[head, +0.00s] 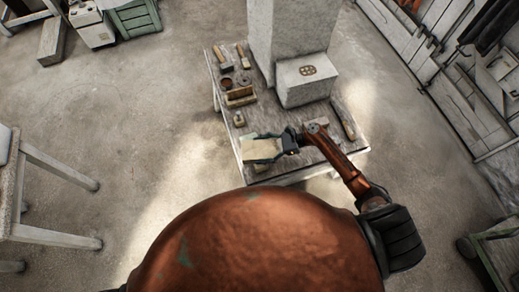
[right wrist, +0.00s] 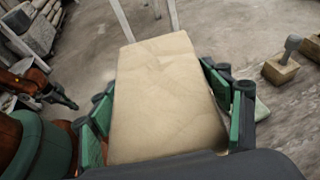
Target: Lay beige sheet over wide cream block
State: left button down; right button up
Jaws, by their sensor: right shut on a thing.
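My right gripper (head: 262,149) is shut on the beige sheet (head: 260,151), over the near edge of the worktable. In the right wrist view the sheet (right wrist: 165,95) looks flat, with faint creases, between the green-padded fingers (right wrist: 168,115). A pale corner shows beyond the right finger; I cannot tell what it belongs to. A wide pale block (head: 304,91), with a small brown patterned piece on top, stands farther back, apart from the gripper. I cannot tell if this is the cream block. At the left of the wrist view, what looks like my left gripper (right wrist: 61,96) is small and unclear.
A tall pale block (head: 290,30) rises behind the wide one. Several small tools and wooden blocks (head: 240,97) lie along the left of the worktable (head: 222,107). A long tool (head: 345,118) lies on the right. A pale stand (head: 50,165) is at far left; the floor between is clear.

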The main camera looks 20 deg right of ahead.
jog(key=shift+f+b, duration=1.65)
jog(key=shift+f, duration=1.05)
jog(key=shift+p, duration=0.55)
jog(key=shift+f+b, duration=0.4)
jog(key=shift+f, duration=0.3)
jog(key=o, duration=1.4)
jog(key=shift+o, duration=0.2)
jog(key=shift+r, duration=0.1)
jog(key=shift+r+p, duration=1.9)
jog(key=shift+p, duration=0.25)
